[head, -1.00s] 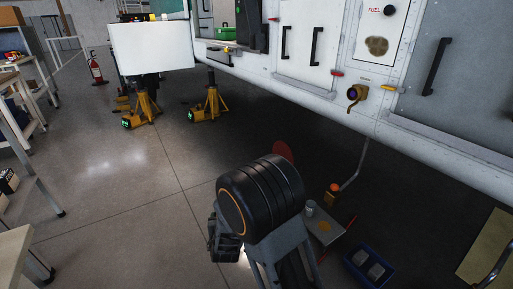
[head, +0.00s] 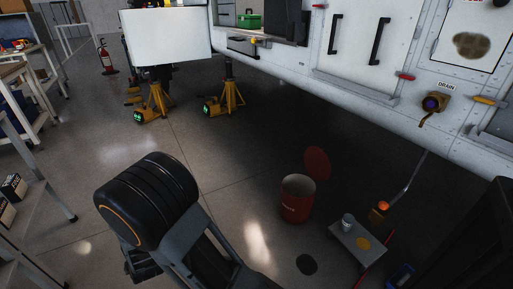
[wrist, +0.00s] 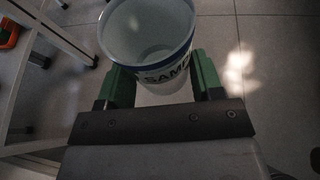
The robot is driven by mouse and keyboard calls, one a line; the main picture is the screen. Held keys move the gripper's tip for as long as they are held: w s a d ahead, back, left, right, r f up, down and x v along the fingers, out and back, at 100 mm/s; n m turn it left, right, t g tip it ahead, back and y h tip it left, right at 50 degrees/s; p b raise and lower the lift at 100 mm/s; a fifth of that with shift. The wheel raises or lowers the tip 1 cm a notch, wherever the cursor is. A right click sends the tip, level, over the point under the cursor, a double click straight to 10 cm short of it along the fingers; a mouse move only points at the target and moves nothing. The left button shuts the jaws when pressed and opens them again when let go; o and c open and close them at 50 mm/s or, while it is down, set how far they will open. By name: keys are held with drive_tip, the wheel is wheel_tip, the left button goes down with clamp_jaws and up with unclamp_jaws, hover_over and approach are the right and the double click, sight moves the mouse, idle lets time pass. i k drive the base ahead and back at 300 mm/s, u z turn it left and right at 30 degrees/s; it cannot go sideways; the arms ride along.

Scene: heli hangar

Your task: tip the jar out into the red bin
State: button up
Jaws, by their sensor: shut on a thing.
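The jar (wrist: 150,35) is pale with a dark blue rim and a label of which "SAM" can be read. It fills the top middle of the wrist view, its open mouth toward the camera. My gripper (wrist: 163,78) has its green fingers shut on the jar's sides. I cannot tell what the jar holds. The red bin (head: 295,208) stands on the floor right of my arm in the head view, open at the top. Its round red lid (head: 317,162) is raised behind it. The head view does not show the jar.
A low grey table (head: 352,252) right of the bin bears a small can (head: 347,222) and an orange disc (head: 364,243). A dark round patch (head: 306,264) lies on the floor before the bin. The white helicopter (head: 350,80) overhangs behind. Shelving (head: 30,200) stands at left.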

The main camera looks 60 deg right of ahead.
sight(298, 190)
drive_tip(key=z, duration=0.25)
drive_tip(key=i, duration=0.9)
drive_tip(key=z, duration=1.15)
drive_tip(key=i, duration=0.5)
drive_tip(key=z, duration=0.5)
